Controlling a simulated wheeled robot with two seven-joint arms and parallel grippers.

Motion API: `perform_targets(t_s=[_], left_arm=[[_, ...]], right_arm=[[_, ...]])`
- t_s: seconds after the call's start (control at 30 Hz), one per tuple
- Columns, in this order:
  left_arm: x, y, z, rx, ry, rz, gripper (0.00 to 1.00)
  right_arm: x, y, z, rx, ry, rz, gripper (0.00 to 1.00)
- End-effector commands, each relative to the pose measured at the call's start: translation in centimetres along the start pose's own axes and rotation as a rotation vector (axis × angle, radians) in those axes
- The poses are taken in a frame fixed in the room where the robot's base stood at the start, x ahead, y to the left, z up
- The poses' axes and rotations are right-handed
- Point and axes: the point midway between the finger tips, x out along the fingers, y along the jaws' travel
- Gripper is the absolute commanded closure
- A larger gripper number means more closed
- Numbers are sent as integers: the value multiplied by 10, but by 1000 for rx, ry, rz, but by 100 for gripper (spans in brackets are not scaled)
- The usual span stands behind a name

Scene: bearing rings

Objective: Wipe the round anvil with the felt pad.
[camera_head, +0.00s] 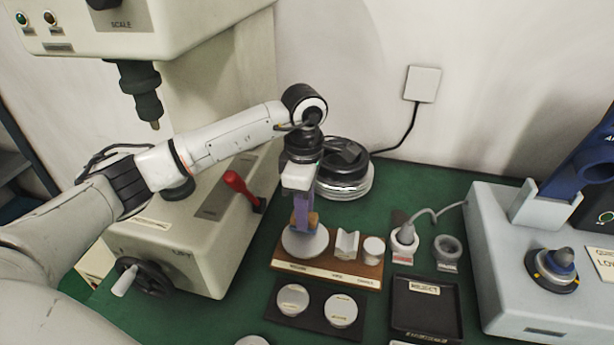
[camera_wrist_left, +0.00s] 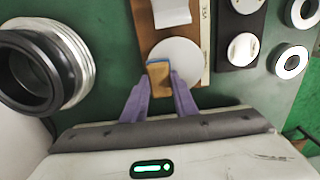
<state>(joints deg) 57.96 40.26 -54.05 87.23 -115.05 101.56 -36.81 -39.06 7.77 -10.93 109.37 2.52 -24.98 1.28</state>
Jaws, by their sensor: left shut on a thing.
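The round anvil (camera_head: 304,246) is a pale flat disc at the left end of a brown wooden board (camera_head: 345,277); it also shows in the wrist view (camera_wrist_left: 182,52). My left gripper (camera_head: 304,215) points down over the anvil with its purple fingers. It is shut on the felt pad (camera_head: 314,219), a small tan block that shows a thin blue edge in the wrist view (camera_wrist_left: 158,76). The pad is over the anvil's near edge in the wrist view; I cannot tell whether it touches. My right gripper is not in view.
A white V-shaped block (camera_head: 346,244) and a small white cylinder (camera_head: 373,250) stand beside the anvil. A dark plate with two discs (camera_head: 317,308) lies in front. The hardness tester with a red lever (camera_head: 243,190) is left; a reject tray (camera_head: 426,308) is right.

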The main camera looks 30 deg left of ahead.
Motion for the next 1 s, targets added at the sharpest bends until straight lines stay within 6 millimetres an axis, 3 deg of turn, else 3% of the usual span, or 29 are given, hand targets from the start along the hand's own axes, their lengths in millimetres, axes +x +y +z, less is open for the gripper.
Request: perform_targets(t_s=[0.07,0.2,0.6,1.0], left_arm=[[1,3,-6,-5,1,0,92],[-25,2,-6,-3,-1,2,92],[-60,0,-9,-10,0,0,92],[-81,0,-12,-15,-1,1,92]], right_arm=[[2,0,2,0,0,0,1],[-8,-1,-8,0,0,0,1],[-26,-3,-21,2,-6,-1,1],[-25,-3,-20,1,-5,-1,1]])
